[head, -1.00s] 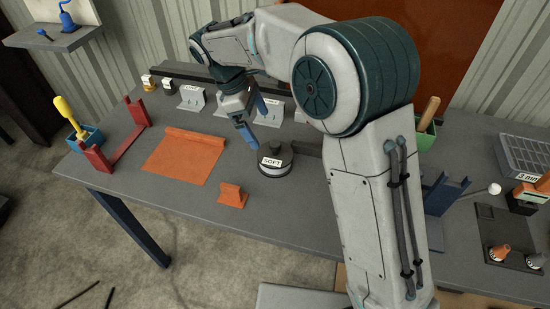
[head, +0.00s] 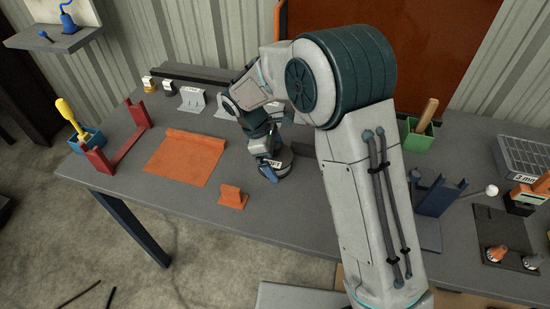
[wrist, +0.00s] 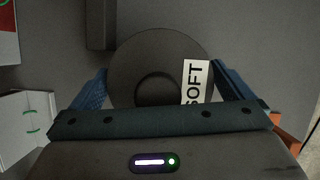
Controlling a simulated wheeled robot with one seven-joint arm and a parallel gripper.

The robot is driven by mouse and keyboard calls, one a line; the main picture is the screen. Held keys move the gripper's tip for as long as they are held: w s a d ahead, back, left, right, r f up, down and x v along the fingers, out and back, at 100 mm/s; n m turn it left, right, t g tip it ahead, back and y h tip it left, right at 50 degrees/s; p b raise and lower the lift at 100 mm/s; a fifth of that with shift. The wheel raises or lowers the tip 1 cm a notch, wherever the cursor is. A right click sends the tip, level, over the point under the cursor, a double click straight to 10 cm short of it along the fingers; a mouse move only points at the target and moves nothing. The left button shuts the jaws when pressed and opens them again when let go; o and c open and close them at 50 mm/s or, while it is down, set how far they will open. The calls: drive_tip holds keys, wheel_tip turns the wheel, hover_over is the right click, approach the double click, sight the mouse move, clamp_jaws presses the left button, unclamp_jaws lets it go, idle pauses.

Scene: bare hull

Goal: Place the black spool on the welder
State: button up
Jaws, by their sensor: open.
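The black spool (head: 285,171) stands on the grey workbench, partly hidden behind my gripper in the head view. In the wrist view the spool (wrist: 140,68) is a dark disc with a raised hub and a white label reading SOFT. My gripper (head: 268,170) is low over it and pointing down. In the wrist view my gripper (wrist: 160,85) is open, with one blue finger on each side of the spool. I cannot tell whether the fingers touch it. I cannot tell for sure which thing is the welder.
An orange sheet (head: 185,157) and a small orange bracket (head: 233,196) lie left of the spool. A red stand (head: 115,150) is farther left. A blue stand (head: 437,196), a green bin (head: 417,139) and a dark tray (head: 505,235) are at right. Grey brackets (head: 190,99) stand behind.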

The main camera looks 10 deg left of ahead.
drive_tip(key=c, duration=1.2)
drive_tip(key=shift+o, duration=0.2)
drive_tip(key=shift+r, duration=0.15)
drive_tip(key=shift+w+r, duration=0.1)
drive_tip(key=shift+r, duration=0.5)
wheel_tip(320, 180, up, 3)
drive_tip(key=shift+b, duration=0.35)
drive_tip(key=s+d+r+b, duration=0.1)
drive_tip(key=s+d+r, duration=0.5)
drive_tip(key=s, duration=0.3)
drive_tip(key=shift+s+d+r, duration=0.3)
drive_tip(key=shift+s, duration=0.1)
drive_tip(key=shift+f, duration=0.1)
